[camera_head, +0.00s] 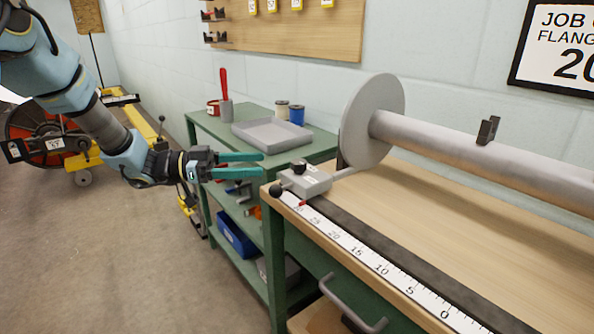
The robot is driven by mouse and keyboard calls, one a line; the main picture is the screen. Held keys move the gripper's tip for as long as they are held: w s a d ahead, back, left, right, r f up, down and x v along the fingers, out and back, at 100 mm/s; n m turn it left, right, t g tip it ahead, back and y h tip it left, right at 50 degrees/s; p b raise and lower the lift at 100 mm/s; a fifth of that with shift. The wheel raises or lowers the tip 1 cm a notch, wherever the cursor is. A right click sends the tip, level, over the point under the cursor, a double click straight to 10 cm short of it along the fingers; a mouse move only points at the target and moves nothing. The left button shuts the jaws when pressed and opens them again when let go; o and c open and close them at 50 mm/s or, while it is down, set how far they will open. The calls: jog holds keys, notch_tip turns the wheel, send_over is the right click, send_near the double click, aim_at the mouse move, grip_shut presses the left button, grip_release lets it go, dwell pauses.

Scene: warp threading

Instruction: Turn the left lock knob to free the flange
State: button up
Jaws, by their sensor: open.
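The flange (371,120) is a large grey disc standing upright at the left end of the grey beam tube (480,148). A grey block (309,181) at the bench's left end carries a dark knob (299,165) on top. A dark ball-ended handle (276,190) sticks out at the block's left side. I cannot tell for certain which one is the left lock knob. My gripper (264,165), with green fingers, is open and empty. In the picture its fingertips lie just left of the block and its knobs, with a visible gap.
The wooden bench (440,215) has a white ruler scale (370,262) along its front edge. A green side cart (215,133) behind my gripper holds a grey tray (271,134), cans and a red-handled tool. Open floor lies at left.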

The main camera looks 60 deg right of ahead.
aim_at(298, 161)
jog(key=x, duration=1)
jog(key=shift+d+p, duration=0.1)
jog(key=shift+p, duration=0.3)
grip_shut()
